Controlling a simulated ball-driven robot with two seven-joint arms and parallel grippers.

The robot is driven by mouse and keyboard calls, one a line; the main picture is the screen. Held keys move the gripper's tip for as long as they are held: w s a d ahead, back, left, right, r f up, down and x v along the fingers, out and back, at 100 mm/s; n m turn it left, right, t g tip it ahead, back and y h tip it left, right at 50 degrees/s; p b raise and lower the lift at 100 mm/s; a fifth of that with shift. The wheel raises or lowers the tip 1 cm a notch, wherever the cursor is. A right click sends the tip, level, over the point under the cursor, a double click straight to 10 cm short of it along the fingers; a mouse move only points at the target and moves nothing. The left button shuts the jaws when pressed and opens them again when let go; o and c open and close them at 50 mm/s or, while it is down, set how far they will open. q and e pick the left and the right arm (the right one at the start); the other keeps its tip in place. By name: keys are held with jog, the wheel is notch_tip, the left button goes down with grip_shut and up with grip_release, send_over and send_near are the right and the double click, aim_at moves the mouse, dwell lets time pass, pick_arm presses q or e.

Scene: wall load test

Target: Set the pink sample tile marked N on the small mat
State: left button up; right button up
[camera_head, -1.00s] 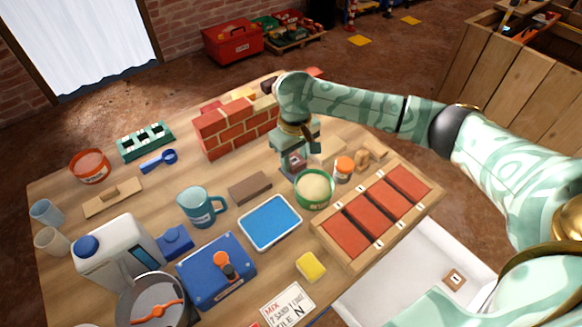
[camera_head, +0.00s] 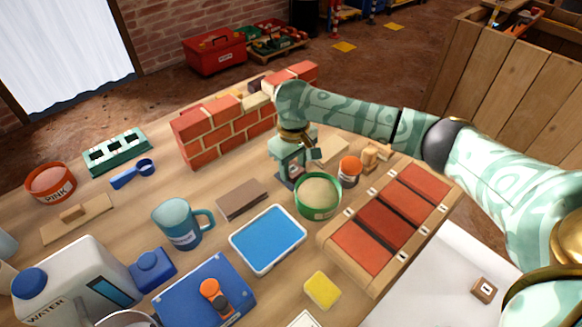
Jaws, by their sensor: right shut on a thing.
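My right gripper (camera_head: 291,174) points down over the bench, just behind and left of the green-rimmed bowl (camera_head: 318,195). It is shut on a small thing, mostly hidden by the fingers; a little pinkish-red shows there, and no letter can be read. A flat blue rectangle with a pale rim (camera_head: 268,239) lies in front of the gripper; it may be the small mat or a shallow tray. A flat brown rectangle (camera_head: 243,199) lies left of the gripper. A small tile with a dark mark (camera_head: 484,290) lies on the white surface at right. My left gripper is not in view.
A red brick wall (camera_head: 225,130) stands behind the gripper. A wooden rack of red tiles (camera_head: 385,225) and an orange-lidded jar (camera_head: 349,170) are on the right. A teal mug (camera_head: 182,222), blue case (camera_head: 205,293) and yellow sponge (camera_head: 321,290) stand nearby.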

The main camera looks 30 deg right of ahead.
dwell(0.3)
jog(key=o, duration=0.9)
jog(key=shift+f, duration=0.1)
